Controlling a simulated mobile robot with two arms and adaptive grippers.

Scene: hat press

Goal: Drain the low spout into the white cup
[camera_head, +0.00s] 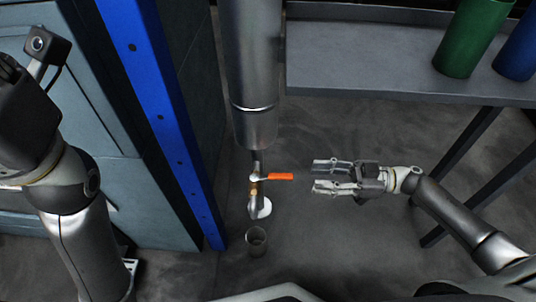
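The low spout (255,192) hangs under a silver vertical pipe and has an orange lever handle (282,177) pointing right. A white round shape (265,209), apparently the white cup, shows behind the spout's lower end, which partly hides it. I cannot tell whether it is directly under the outlet. My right gripper (322,176) is open and empty, to the right of the handle, with its fingers pointing left toward it and a gap between. My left gripper's dark body (28,115) is at the left edge; its fingertips are not visible.
A grey cup (256,242) stands on the floor just in front of the spout. A blue post (160,110) and grey cabinet are at left. A grey shelf (370,70) with green (472,38) and blue (518,45) cylinders is upper right. Floor right of the spout is clear.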

